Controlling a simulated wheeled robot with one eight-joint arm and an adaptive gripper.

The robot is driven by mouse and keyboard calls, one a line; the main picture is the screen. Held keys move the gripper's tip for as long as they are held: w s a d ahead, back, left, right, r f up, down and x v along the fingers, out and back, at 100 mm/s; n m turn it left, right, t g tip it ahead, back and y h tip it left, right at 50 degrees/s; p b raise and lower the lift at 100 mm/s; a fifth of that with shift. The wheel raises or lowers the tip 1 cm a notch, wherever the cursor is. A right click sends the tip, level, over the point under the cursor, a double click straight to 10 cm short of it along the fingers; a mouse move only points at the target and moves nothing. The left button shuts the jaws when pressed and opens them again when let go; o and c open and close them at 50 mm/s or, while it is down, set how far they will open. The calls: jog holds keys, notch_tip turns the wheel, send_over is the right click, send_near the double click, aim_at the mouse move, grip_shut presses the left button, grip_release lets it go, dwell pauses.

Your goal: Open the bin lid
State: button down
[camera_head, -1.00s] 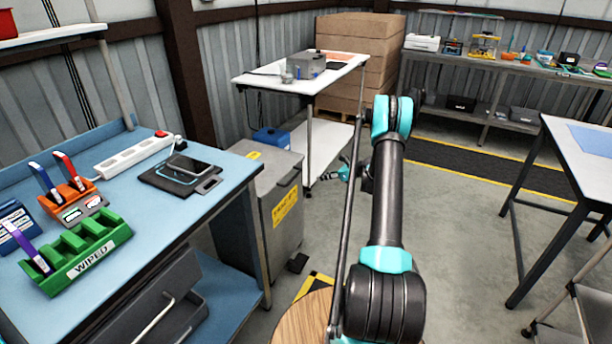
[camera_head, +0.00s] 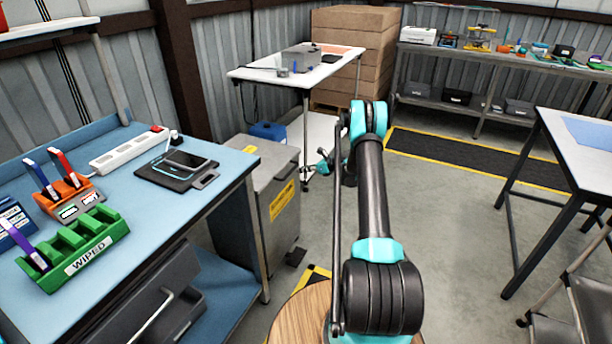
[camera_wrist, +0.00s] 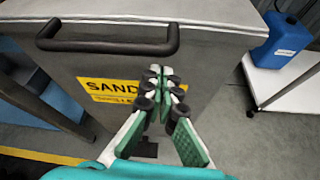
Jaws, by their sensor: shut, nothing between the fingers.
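The grey bin (camera_head: 285,222) stands between the blue bench and the white table. Its lid (camera_head: 258,160) is down. In the wrist view, the lid (camera_wrist: 215,12) spans the top, with a dark bar handle (camera_wrist: 108,46) on the front at the upper left. My gripper (camera_wrist: 164,76) is shut and empty, in front of the bin face, right of and below the handle in the picture. In the head view, my gripper (camera_head: 322,166) is right of the bin, apart from it.
The blue bench (camera_head: 215,160) stands close on the bin's left. The white table (camera_head: 265,72) is behind it, with a blue canister (camera_wrist: 278,42) on its lower shelf. A dark pedal-like block (camera_head: 297,257) sits at the bin's foot.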

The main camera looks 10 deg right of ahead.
jog(key=shift+w+r, duration=0.1)
jog(key=shift+r, duration=0.5)
